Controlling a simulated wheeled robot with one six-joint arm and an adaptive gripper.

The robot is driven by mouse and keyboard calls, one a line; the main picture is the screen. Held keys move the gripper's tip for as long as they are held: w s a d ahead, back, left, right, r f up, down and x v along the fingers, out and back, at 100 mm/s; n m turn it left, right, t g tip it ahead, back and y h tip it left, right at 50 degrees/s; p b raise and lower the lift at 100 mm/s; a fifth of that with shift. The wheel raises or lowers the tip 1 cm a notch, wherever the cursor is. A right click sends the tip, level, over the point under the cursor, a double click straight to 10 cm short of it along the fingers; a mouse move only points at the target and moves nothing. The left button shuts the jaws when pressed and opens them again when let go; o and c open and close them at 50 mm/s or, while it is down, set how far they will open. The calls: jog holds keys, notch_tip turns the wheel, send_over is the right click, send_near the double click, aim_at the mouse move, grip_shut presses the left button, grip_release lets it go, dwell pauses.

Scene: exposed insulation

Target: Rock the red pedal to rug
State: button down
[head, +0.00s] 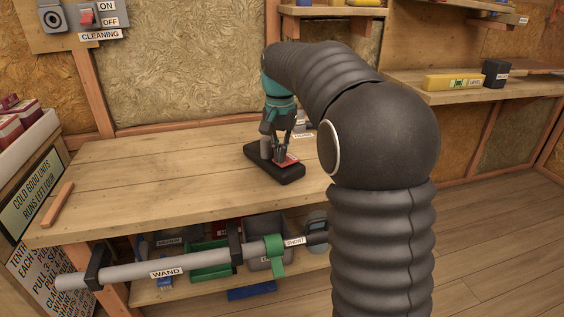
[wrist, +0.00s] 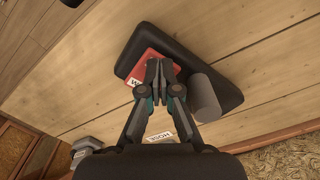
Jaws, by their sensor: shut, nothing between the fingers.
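The red pedal (head: 291,161) sits on a black base (head: 287,176) on the workbench. In the wrist view the red pedal (wrist: 147,67) lies behind my fingertips, with a white label whose text is mostly covered. The black base (wrist: 190,60) also carries a grey upright cylinder (wrist: 205,97) beside the pedal. My gripper (head: 280,154) points down at the pedal and is shut and empty; its fingertips (wrist: 158,65) also show in the wrist view. They overlap the pedal in both views. I cannot tell whether they touch it. The word "rug" is not readable.
The workbench (head: 150,175) is mostly clear on the left. A grey wand (head: 170,270) hangs along its front edge, above bins on a lower shelf. A panel (head: 80,20) with a red on/off switch is on the back wall. A shelf (head: 450,95) stands at right.

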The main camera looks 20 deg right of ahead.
jog(key=shift+f, duration=0.2)
jog(key=shift+r, duration=0.1)
notch_tip(320, 180, up, 7)
jog(key=p, duration=0.7)
dwell(0.3)
